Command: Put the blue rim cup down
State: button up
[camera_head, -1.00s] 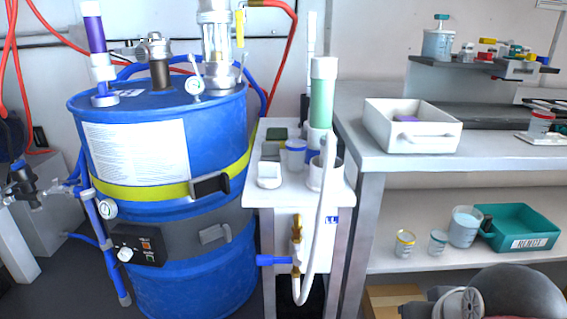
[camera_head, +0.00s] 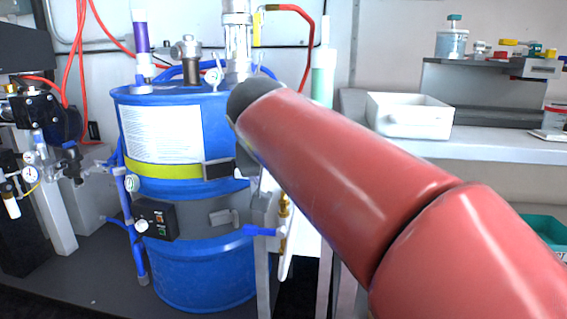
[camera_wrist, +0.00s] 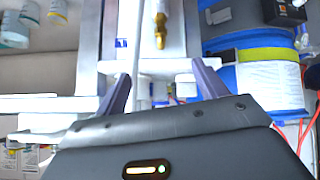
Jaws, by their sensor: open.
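Small pale items show between and beyond the fingers, too blurred to name. I see nothing clearly held. I cannot pick out the blue rim cup in either current view.
A blue drum (camera_head: 200,250) with a yellow band stands left of the side table. A white bin (camera_head: 408,117) sits on the bench (camera_head: 490,150) at right. A teal bin (camera_head: 545,230) shows on the lower shelf. Red hoses (camera_head: 305,45) hang behind the drum.

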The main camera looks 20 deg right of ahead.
jog(key=w+d+r+m+h+b, duration=0.1)
jog(key=w+d, duration=0.1)
jog(key=w, duration=0.2)
jog(key=w+d+r+m+h+b, duration=0.1)
jog(key=w+d+r+m+b, duration=0.1)
jog(key=w, duration=0.3)
jog(key=w+d+r+m+t+h+b, duration=0.1)
jog(key=w+d+h, duration=0.1)
jog(key=w+d, duration=0.2)
jog(key=shift+w+d+r+m, duration=0.1)
jog(key=shift+w+r+m, duration=0.1)
jog(key=shift+w, duration=0.2)
jog(key=shift+w+r+m, duration=0.1)
jog(key=shift+w+m, duration=0.1)
jog(key=shift+w, duration=0.15)
jog(key=shift+r+x, duration=0.15)
jog(key=shift+x, duration=1.3)
jog(key=shift+r+x, duration=0.15)
jog(key=shift+x, duration=1.3)
jog(key=shift+w, duration=0.1)
jog(key=c, duration=1.1)
jog(key=shift+r, duration=0.1)
